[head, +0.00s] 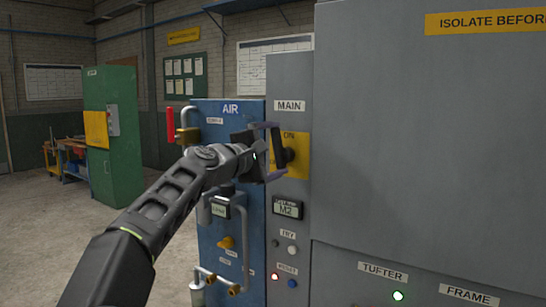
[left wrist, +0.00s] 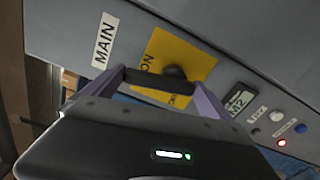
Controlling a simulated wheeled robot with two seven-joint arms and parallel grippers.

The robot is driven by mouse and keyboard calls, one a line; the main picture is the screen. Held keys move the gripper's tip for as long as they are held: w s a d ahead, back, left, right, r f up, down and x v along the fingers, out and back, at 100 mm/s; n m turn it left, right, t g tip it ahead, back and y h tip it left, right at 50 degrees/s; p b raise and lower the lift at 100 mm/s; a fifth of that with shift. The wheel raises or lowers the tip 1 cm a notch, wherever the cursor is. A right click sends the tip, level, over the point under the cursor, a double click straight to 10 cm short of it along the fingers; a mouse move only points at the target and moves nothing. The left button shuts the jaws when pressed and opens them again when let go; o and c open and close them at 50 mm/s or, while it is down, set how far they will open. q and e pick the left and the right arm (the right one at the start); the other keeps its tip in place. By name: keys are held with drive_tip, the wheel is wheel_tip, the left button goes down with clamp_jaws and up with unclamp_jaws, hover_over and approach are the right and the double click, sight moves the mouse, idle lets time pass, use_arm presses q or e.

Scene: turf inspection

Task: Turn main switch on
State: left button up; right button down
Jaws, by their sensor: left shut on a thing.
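The main switch (head: 290,155) is a dark rotary knob on a yellow plate (head: 302,142) marked ON, below the MAIN label on a grey panel. It also shows in the left wrist view as a round dark knob (left wrist: 175,72) on the tilted yellow plate (left wrist: 190,57). My left gripper (head: 274,154) is at the switch. Its two purple-grey fingers (left wrist: 160,79) are shut on the dark handle of the switch, one finger at each end. The fingers hide part of the plate, and I cannot tell the handle's exact angle.
A blue AIR panel (head: 215,235) with pipes stands left. A large grey cabinet (head: 430,150) stands right, with a lit green TUFTER lamp (head: 398,295).

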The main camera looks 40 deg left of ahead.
use_arm(q)
drive_tip(key=shift+d+f+m+b, duration=0.15)
drive_tip(key=shift+m+b, duration=0.1)
drive_tip(key=shift+m, duration=0.4)
drive_tip(key=shift+d+r+m+b, duration=0.1)
drive_tip(key=shift+m+b, duration=0.1)
drive_tip(key=shift+m, duration=0.45)
drive_tip(key=o, duration=1.7)
drive_tip(key=shift+s, duration=0.1)
drive_tip(key=s+b, duration=0.2)
drive_tip(key=s, duration=0.5)
drive_tip(key=shift+s+d+b, duration=0.15)
drive_tip(key=shift+s+b, duration=0.15)
drive_tip(key=shift+b, duration=0.05)
